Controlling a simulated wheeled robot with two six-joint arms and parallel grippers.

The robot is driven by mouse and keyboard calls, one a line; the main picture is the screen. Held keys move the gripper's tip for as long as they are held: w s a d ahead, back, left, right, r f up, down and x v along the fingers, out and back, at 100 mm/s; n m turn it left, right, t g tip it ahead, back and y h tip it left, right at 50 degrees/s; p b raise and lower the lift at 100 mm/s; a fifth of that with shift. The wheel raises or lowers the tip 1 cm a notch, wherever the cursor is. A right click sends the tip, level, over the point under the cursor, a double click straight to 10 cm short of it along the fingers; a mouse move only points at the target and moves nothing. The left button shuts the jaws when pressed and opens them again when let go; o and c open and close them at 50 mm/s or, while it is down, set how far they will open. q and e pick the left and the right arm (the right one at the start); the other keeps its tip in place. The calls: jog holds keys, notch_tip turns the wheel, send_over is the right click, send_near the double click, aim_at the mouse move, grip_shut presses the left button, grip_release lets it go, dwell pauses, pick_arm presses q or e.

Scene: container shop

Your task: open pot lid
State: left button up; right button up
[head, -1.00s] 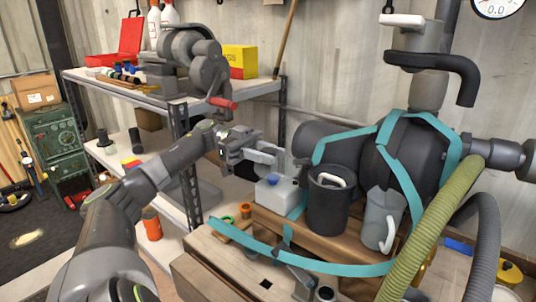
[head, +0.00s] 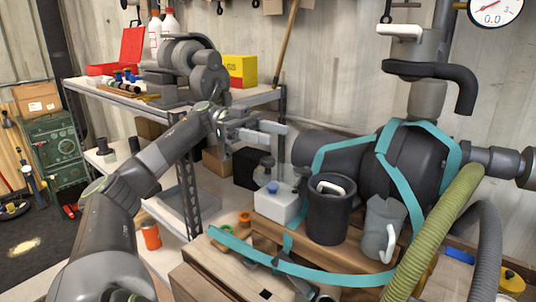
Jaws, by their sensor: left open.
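A dark cylindrical pot (head: 330,215) stands on the wooden bench in the head view. A white curved handle (head: 330,187) shows within its rim; I cannot tell whether it belongs to a lid or to something inside. My left gripper (head: 277,133) is open and empty. It hangs in the air above and left of the pot, over a white box with a blue cap (head: 277,203), apart from both. My right gripper is not in view.
A grey jug with a white handle (head: 380,228) stands right of the pot. A teal strap (head: 320,276) curves in front, and a green ribbed hose (head: 440,225) runs at the right. A large dark tank (head: 395,170) stands behind. A shelf (head: 180,190) is at the left.

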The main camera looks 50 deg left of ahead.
pick_arm(q)
jog(key=shift+r, duration=1.45)
